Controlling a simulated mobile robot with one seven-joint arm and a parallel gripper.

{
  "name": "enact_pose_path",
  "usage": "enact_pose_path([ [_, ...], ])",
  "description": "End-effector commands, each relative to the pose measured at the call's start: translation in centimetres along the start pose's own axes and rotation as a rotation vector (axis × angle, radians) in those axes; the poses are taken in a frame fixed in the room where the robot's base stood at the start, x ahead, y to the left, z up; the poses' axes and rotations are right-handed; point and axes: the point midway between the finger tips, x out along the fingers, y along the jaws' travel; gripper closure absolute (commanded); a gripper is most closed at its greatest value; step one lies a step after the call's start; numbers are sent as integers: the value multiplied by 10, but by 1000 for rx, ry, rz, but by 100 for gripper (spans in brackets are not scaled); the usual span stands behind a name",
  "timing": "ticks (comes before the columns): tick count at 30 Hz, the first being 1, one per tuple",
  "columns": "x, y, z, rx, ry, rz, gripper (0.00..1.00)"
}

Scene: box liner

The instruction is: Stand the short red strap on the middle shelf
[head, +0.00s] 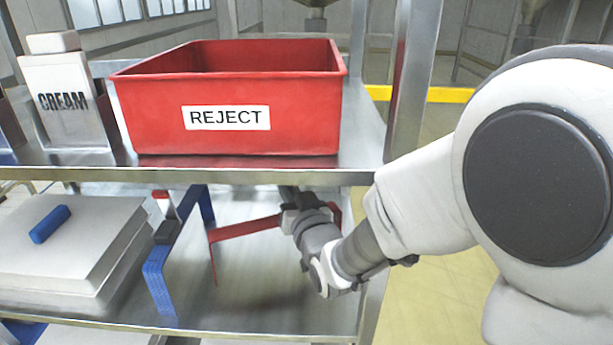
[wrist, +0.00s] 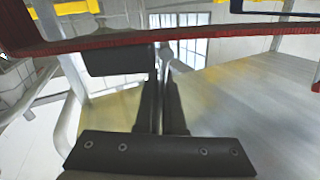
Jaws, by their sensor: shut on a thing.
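The short red strap (head: 240,229) is a thin bent band with a flat top and a leg hanging down at its left end. It is over the middle shelf (head: 265,300), below the red REJECT bin. My gripper (head: 290,197) is shut on the strap's top, right of the leg, and partly hides it. I cannot tell whether the leg touches the shelf. In the wrist view the red strap (wrist: 230,33) runs across the top, at the tips of my gripper (wrist: 158,60).
A blue strap (head: 158,280) with a dark block on it stands left of the red strap. A grey lidded box (head: 75,255) with a blue handle sits further left. The REJECT bin (head: 230,85) and CREAM container (head: 65,100) stand above. A post (head: 408,80) rises at right.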

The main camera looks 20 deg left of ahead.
Motion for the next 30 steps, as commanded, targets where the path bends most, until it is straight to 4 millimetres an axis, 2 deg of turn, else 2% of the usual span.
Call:
enact_pose_path([
  [9,0,1,3,0,1,0,100],
  [12,0,0,2,0,0,0,80],
  [15,0,0,2,0,0,0,64],
  [30,1,0,0,0,0,0,64],
])
